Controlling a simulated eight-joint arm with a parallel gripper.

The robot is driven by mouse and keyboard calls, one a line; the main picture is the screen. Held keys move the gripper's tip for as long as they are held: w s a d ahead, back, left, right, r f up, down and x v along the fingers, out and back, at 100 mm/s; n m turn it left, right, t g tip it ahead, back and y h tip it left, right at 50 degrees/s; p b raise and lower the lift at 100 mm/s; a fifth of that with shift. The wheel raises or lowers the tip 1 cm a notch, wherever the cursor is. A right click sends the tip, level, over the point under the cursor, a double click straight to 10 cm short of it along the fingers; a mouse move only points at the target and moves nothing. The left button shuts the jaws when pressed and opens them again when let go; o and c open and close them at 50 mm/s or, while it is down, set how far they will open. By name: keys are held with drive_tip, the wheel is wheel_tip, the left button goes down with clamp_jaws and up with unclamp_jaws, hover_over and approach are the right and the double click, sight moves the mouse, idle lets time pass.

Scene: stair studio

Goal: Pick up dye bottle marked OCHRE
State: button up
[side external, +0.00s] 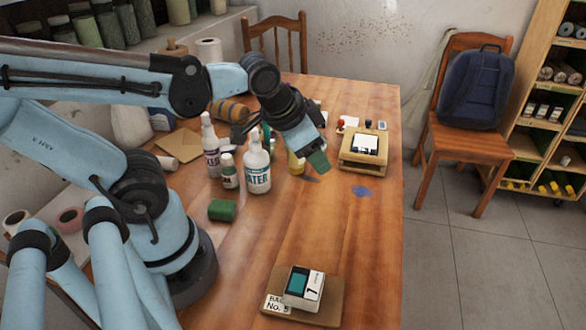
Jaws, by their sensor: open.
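A small yellow bottle (297,165) stands on the wooden table, mostly hidden behind my gripper; its label cannot be read, so I cannot tell if it is the one marked OCHRE. My gripper (297,150) is open and reaches down over the bottle group from the upper left. One green-tipped finger is in front of or beside the yellow bottle; contact cannot be judged. Left of it stand a white bottle whose label shows "ATER" (258,177), a small white bottle with a green label (229,174) and a white bottle with a purple label (211,152).
A wooden tray (349,168) stands to the right of the bottles. A board (325,315) with a small box (304,287) lies at the front. The table between is clear apart from a blue stain (362,191).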

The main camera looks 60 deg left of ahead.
drive_tip(key=shift+w+a+f+m+g+y, duration=0.75)
drive_tip(key=shift+a+f+m+g+y, duration=0.35)
drive_tip(key=shift+a+m+y, duration=1.25)
drive_tip(key=shift+w+a+f+m+g+y, duration=0.7)
drive_tip(key=shift+a+f+m+g+y, duration=0.4)
drive_tip(key=shift+a+m+y, duration=1.25)
drive_tip(key=shift+w+a+f+m+g+y, duration=0.9)
drive_tip(key=shift+a+m+y, duration=0.7)
drive_tip(key=shift+a+m, duration=1.5)
drive_tip(key=shift+s+d+f, duration=0.1)
drive_tip(key=shift+d+f, duration=0.05)
drive_tip(key=shift+d, duration=0.05)
clamp_jaws()
